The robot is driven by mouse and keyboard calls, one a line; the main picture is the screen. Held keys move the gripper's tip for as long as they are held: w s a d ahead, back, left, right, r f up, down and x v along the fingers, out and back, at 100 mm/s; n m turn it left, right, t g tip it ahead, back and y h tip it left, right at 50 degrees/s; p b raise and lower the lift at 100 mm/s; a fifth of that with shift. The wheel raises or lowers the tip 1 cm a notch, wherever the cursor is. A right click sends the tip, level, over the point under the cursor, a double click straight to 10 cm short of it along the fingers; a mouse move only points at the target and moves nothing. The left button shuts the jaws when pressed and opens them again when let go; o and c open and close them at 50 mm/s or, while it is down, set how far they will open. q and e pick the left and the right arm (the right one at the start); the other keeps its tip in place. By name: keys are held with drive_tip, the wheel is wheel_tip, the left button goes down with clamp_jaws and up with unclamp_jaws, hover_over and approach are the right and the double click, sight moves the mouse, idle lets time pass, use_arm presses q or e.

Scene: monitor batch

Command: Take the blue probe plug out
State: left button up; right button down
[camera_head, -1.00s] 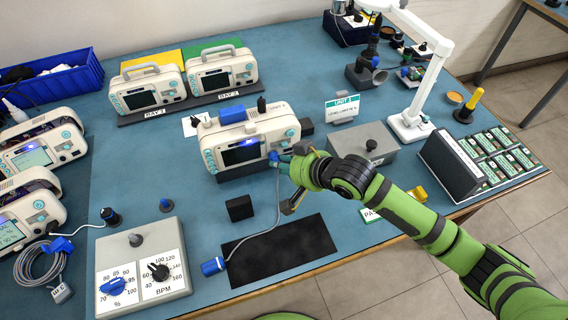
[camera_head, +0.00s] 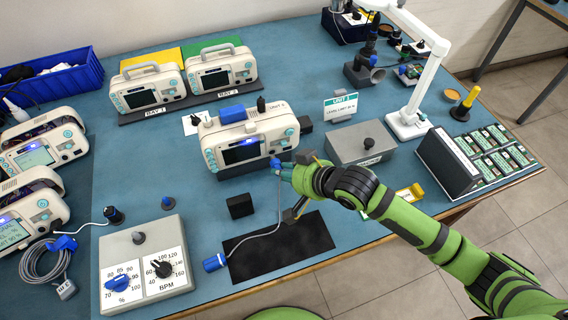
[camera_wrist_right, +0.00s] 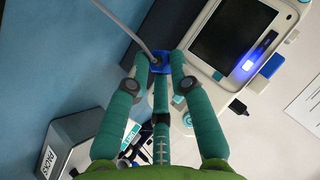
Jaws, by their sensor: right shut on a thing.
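The patient monitor (camera_head: 212,160) with a dark screen and a blue light stands at the middle of the bench. It also shows at the upper right in the right wrist view (camera_wrist_right: 207,68). My right gripper (camera_head: 279,169) is at its lower right front corner. The gripper is shut on the blue probe plug (camera_wrist_right: 159,63), whose grey cable leads off to the upper left in the wrist view. In the head view the plug (camera_head: 275,162) shows just in front of the monitor's face. The fingers hide whether its tip still touches the socket. My left gripper is out of view.
The grey cable (camera_head: 279,205) runs down to a blue probe (camera_head: 214,262) beside a black mat (camera_head: 280,247). A small black block (camera_head: 240,206) stands left of the cable. A grey box (camera_head: 360,142) and a white lamp stand (camera_head: 408,124) are to the right.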

drive_tip(key=shift+s+d+p, duration=0.25)
drive_tip(key=shift+s+p, duration=0.2)
drive_tip(key=shift+s, duration=0.25)
drive_tip(key=shift+s+d+p, duration=0.25)
drive_tip(key=shift+s+p, duration=0.2)
drive_tip(key=shift+s, duration=0.25)
drive_tip(key=s+a+f+h+p, duration=0.1)
drive_tip(key=s+a, duration=0.1)
drive_tip(key=s, duration=0.3)
drive_tip(key=s+a+f+n+h+p, duration=0.1)
drive_tip(key=s+a+h+p, duration=0.1)
drive_tip(key=s, duration=0.4)
drive_tip(key=s+a+f+n+t+h+p, duration=0.1)
drive_tip(key=s+a+f+p, duration=0.1)
drive_tip(key=s, duration=0.4)
drive_tip(key=shift+a+h, duration=0.3)
drive_tip(key=shift+a, duration=0.4)
drive_tip(key=shift+f, duration=0.3)
